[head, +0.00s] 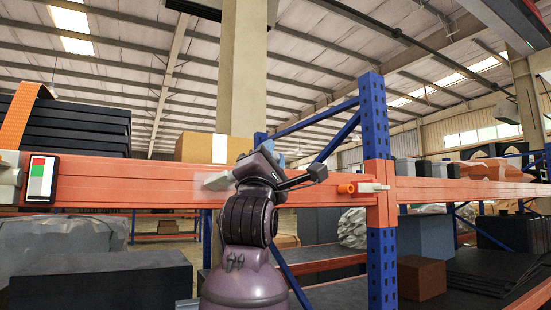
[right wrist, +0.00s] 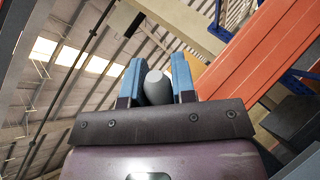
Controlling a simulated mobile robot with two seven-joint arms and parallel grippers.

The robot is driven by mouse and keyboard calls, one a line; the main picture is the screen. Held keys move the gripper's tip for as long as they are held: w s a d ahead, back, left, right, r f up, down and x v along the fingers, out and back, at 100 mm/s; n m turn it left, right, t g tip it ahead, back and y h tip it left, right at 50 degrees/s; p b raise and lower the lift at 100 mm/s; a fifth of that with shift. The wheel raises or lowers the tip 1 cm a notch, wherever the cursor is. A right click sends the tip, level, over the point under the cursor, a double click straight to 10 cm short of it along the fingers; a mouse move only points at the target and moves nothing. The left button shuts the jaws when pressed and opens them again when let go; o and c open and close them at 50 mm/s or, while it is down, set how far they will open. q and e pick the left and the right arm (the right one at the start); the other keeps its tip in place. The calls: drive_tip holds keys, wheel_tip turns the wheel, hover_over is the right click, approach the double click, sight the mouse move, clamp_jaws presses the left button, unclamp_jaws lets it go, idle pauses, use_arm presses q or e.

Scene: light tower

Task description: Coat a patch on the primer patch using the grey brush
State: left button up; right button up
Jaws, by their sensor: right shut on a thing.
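My right gripper (head: 270,152) is raised in front of the orange beam (head: 120,193), near the middle of the head view. In the right wrist view its two blue fingers are shut on a rounded grey piece (right wrist: 157,88), which looks like the grey brush. In the head view my gripper and wrist hide most of the brush. A pale grey piece (head: 216,181) shows against the beam just left of my wrist; I cannot tell whether it is the primer patch or part of the brush. My left gripper is not in view.
A dark-framed card (head: 41,178) with red, green and pale areas is at the beam's left. An orange peg (head: 346,188) sticks out near the blue upright (head: 374,120). A cardboard box (head: 194,148) stands behind the beam. Dark stacked slabs (head: 75,125) are at the left.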

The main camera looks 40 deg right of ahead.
drive_tip(key=shift+w+a+r+p, duration=0.1)
drive_tip(key=shift+a+r+p, duration=0.3)
drive_tip(key=shift+r+p, duration=0.15)
drive_tip(key=s+d+p, duration=0.1)
drive_tip(key=s+d, duration=0.1)
drive_tip(key=d, duration=0.7)
drive_tip(key=shift+d, duration=0.15)
idle(1.6)
drive_tip(key=shift+s, duration=0.15)
